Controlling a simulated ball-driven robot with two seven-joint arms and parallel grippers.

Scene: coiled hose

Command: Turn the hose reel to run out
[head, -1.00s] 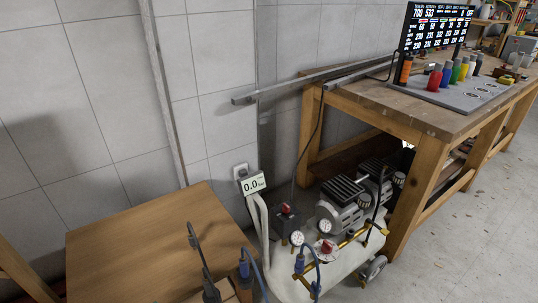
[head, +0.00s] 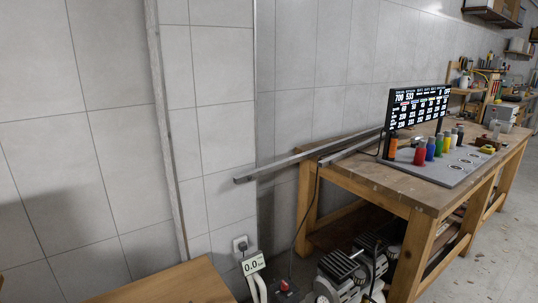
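No hose reel shows in the head view, and neither of my grippers is in view. At the bottom, the upper part of an air compressor (head: 337,268) shows, cut off by the lower edge. A small display (head: 253,263) reading 0.0 stands beside it on a pale bent pipe. A red knob (head: 284,286) on a dark box sits between the display and the compressor's motors. Any hose attached lower down is hidden below the frame.
A wooden table top (head: 165,286) is at the bottom left. A wooden workbench (head: 425,199) stands right, carrying a lit screen (head: 418,107), coloured bottles and a grey panel. A metal bar (head: 290,163) juts out left from the bench along the tiled wall. Floor is clear at far right.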

